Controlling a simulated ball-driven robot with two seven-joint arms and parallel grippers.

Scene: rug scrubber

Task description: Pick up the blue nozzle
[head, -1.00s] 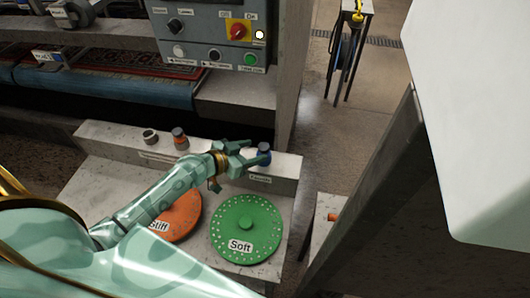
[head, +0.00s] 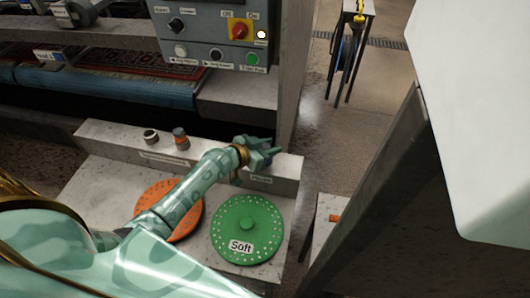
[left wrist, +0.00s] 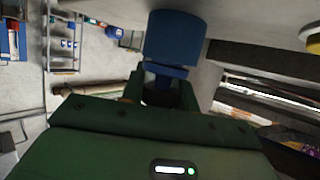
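The blue nozzle (left wrist: 175,38) is large in the left wrist view, with a wide body and a narrower part below it. My left gripper (left wrist: 165,85) has one finger on each side of that narrower part. I cannot tell whether the fingers touch it. In the head view my left gripper (head: 265,149) is over the right end of the white ledge, where it mostly hides the nozzle. My right gripper is not in view.
An orange-topped nozzle (head: 181,138) and a grey ring-like piece (head: 151,136) stand left on the ledge (head: 110,133). An orange disc (head: 160,199) and a green "Soft" disc (head: 247,230) lie in front. A control panel (head: 215,35) hangs above.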

